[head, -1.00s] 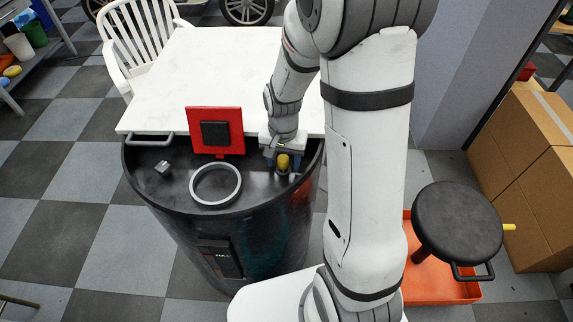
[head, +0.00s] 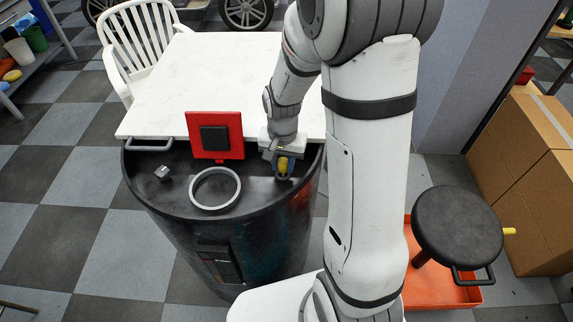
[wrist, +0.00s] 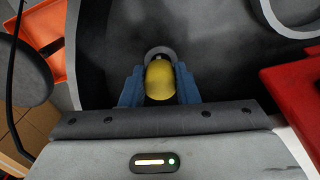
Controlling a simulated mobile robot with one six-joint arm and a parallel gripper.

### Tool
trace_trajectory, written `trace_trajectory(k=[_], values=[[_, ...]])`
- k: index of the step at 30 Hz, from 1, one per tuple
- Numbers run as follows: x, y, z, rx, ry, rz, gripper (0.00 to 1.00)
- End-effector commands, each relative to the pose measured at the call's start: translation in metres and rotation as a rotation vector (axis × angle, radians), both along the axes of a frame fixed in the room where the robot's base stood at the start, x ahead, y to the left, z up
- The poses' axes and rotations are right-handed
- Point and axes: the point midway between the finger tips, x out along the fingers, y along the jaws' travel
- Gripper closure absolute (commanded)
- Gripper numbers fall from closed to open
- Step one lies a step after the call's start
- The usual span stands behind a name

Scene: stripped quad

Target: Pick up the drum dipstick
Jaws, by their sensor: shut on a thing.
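The drum dipstick shows as a yellow rounded grip (wrist: 159,80) between the blue fingers of my gripper (wrist: 159,88) in the wrist view. My gripper is shut on it, one finger against each side. A grey ring is partly visible just beyond the yellow grip, at the drum top. In the head view the yellow grip (head: 284,164) sits between the fingers of my gripper (head: 284,170), over the right part of the black drum top (head: 262,195). The lower part of the dipstick is hidden.
A grey ring (head: 215,188), a small grey block (head: 162,172) and a red panel with a black square (head: 232,150) are on the drum top left of my gripper. A white table (head: 225,75) adjoins behind. A black stool (head: 456,226) stands at right.

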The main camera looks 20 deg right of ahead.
Motion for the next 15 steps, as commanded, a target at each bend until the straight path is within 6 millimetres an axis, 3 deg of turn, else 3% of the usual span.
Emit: trace_trajectory(k=[15], values=[[0.001,0.0,0.09,0.0,-0.007,0.001,0.94]])
